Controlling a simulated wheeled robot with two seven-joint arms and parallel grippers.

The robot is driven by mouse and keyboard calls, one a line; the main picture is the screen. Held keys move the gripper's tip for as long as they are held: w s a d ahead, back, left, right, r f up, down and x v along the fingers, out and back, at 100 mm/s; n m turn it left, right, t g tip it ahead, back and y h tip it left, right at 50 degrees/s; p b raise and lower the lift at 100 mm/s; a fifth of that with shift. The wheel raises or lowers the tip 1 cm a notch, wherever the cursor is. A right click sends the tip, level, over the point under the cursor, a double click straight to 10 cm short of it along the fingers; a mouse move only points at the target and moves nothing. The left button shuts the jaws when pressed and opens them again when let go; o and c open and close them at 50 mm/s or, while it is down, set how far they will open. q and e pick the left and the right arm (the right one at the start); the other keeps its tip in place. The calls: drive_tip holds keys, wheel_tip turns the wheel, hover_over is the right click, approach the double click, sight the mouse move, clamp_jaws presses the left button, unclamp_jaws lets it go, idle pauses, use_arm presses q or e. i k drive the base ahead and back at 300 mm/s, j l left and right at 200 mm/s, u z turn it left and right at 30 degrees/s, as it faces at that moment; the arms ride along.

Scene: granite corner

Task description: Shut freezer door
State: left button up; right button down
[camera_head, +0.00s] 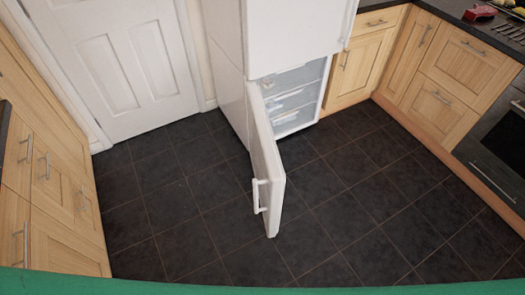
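The white freezer door (264,160) is the lower door of a tall white fridge-freezer (228,75). It stands wide open and swings out toward me over the floor. Its white bar handle (258,196) is near the free edge, on the left-facing side. Inside the open freezer compartment (295,90) I see several pale drawers. The upper door (293,35) of the appliance looks closed. Neither of my grippers shows in this view.
Dark tiled floor (165,210) is clear around the door. Wooden cabinets (50,205) stand at left; more cabinets (360,65) and a dark oven (497,140) stand at right. A white panelled room door (115,60) is behind. A green curved edge (260,290) crosses the bottom.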

sight(268, 183)
drive_tip(key=i+j+z, duration=0.15)
drive_tip(key=j, duration=0.25)
drive_tip(key=i+j+z, duration=0.1)
drive_tip(key=i+j, duration=0.2)
drive_tip(key=i+j+z, duration=0.25)
drive_tip(key=i+j, duration=0.3)
drive_tip(key=j, duration=0.1)
